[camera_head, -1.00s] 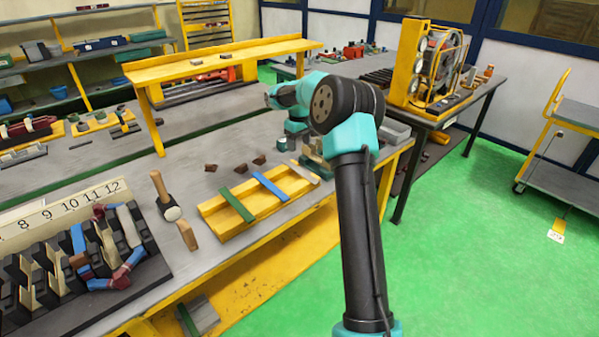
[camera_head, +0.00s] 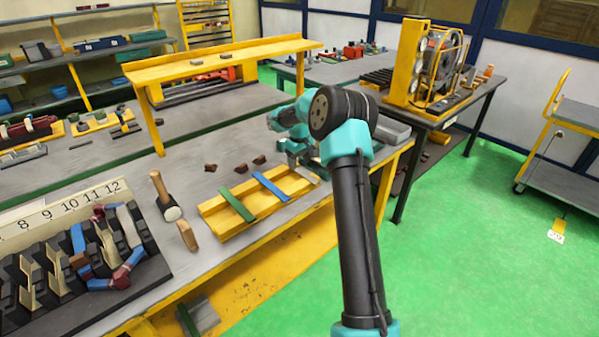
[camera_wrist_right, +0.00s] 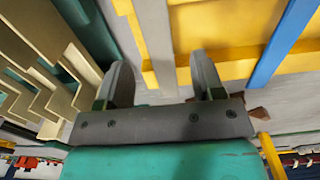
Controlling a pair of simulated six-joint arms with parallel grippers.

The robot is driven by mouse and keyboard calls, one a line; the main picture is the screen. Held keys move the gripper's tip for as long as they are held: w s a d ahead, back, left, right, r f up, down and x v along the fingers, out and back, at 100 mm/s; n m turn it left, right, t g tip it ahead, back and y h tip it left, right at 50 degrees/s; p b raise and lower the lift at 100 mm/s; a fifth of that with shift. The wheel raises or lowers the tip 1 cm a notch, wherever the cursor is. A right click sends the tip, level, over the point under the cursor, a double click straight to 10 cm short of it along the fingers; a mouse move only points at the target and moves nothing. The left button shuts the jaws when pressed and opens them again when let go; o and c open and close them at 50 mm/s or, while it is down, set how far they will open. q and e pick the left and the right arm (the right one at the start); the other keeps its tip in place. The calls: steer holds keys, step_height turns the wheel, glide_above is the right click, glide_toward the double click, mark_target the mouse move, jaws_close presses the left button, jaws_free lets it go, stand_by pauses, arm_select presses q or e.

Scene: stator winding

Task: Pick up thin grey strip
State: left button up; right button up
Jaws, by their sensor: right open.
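The thin grey strip (camera_wrist_right: 154,35) lies across the yellow tray (camera_wrist_right: 222,72) in the right wrist view, beside the blue strip (camera_wrist_right: 286,38). My right gripper (camera_wrist_right: 160,80) is open. Its two fingers stand on either side of the grey strip's line, with the strip running between them and apart from both. In the head view my right gripper (camera_head: 306,160) is over the right end of the yellow tray (camera_head: 225,233) and largely hides the grey strip. The blue strip (camera_head: 270,187) and a green strip (camera_head: 237,205) lie on the tray to the left. My left gripper is out of view.
Cream slotted parts (camera_wrist_right: 30,65) stand close to the gripper's left in the wrist view. The numbered rack (camera_head: 80,260) is at lower left.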

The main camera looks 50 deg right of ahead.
mark_target(299, 170)
steer(key=shift+f, duration=1.5)
steer(key=shift+c, duration=0.2)
steer(key=c, duration=1.1)
